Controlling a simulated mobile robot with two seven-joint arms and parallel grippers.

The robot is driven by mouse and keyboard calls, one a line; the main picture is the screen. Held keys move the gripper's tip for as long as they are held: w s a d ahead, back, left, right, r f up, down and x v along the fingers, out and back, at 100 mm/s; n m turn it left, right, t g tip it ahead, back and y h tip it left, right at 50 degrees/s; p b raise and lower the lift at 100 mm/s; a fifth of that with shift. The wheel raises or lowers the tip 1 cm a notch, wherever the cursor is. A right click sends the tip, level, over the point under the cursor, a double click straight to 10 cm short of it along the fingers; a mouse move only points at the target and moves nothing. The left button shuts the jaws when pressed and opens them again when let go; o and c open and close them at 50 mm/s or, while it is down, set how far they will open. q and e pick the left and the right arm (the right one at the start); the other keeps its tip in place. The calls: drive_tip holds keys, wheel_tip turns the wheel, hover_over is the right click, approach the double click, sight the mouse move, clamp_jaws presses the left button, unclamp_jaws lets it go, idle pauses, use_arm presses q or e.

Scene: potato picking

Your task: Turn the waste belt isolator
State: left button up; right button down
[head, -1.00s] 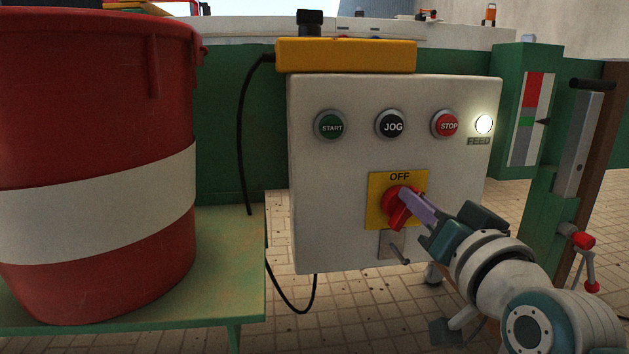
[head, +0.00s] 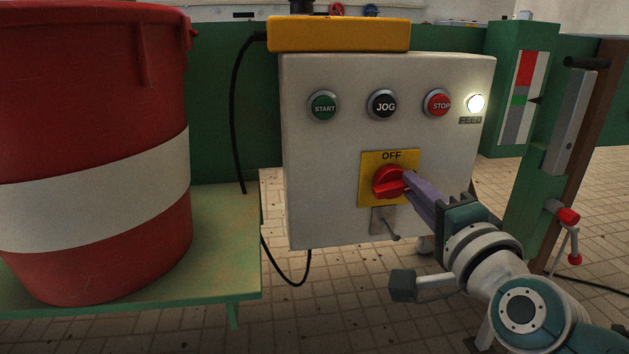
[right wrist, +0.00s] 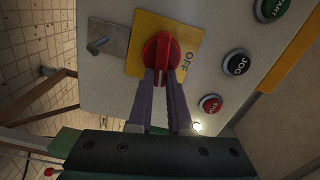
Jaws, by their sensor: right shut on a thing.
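The waste belt isolator is a red rotary knob (head: 388,181) on a yellow plate (head: 368,196) marked OFF above it, low on the front of a pale control box (head: 320,180). My right gripper (head: 410,184) comes in from the lower right, its lilac fingers shut on the knob's grip. In the right wrist view, the fingertips (right wrist: 163,78) lie on either side of the red grip (right wrist: 160,52). The grip lies roughly level, crosswise to the OFF label above it. The fingers hide part of the knob. My left gripper is not in view.
START (head: 323,105), JOG (head: 383,104) and STOP (head: 438,103) buttons and a lit FEED lamp (head: 475,103) sit above. A metal hasp (head: 381,220) hangs below the plate. A red bucket with a white band (head: 95,90) stands left on a green bench (head: 228,230).

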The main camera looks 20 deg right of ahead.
drive_tip(key=shift+f+m, duration=0.25)
drive_tip(key=shift+m, duration=0.85)
drive_tip(key=c, duration=0.8)
unclamp_jaws()
drive_tip(key=shift+c, duration=0.2)
drive_tip(key=p+v, duration=0.2)
drive_tip(key=v, duration=0.8)
drive_tip(key=shift+d, duration=0.1)
